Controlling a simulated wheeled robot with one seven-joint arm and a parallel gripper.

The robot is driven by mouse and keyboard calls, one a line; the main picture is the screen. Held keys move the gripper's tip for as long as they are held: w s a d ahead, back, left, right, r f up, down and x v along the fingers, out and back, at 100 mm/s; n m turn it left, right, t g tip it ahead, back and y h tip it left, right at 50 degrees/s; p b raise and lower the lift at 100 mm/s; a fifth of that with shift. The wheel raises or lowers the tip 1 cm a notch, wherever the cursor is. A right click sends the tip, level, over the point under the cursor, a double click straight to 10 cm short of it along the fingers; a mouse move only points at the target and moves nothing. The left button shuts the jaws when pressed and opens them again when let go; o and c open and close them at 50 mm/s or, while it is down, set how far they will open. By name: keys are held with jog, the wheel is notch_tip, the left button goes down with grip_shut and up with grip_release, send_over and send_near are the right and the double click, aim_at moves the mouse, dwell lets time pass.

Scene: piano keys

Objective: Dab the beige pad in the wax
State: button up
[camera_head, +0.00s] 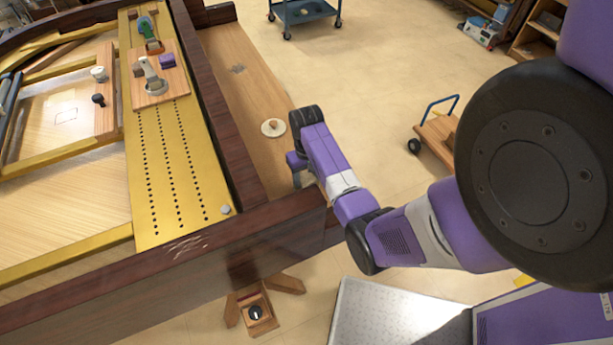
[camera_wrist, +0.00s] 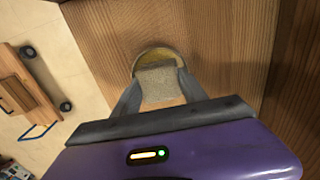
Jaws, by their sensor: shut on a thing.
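My gripper (camera_wrist: 158,90) is shut on the beige pad (camera_wrist: 160,80), a greyish-beige block between the two grey fingers in the wrist view. A round dish with a yellowish rim (camera_wrist: 155,54), which looks like the wax, lies on the wood just behind and beneath the pad. The pad overlaps most of the dish, so I cannot tell whether they touch. In the head view my gripper (camera_head: 298,180) points down over the wooden ledge beside the piano's dark rim.
The dark piano rim (camera_head: 215,110) stands up on the left. A wooden cart (camera_head: 437,135) is on the floor at right. Tools stand on a board (camera_head: 160,88).

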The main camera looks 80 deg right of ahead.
aim_at(307, 177)
jog(key=shift+f, duration=0.4)
dwell(1.7)
jog(key=shift+r, duration=0.1)
notch_tip(307, 177, up, 5)
jog(key=p, duration=0.4)
jog(key=shift+f+p, duration=0.2)
jog(key=shift+p, duration=0.15)
jog(key=shift+r, duration=1.15)
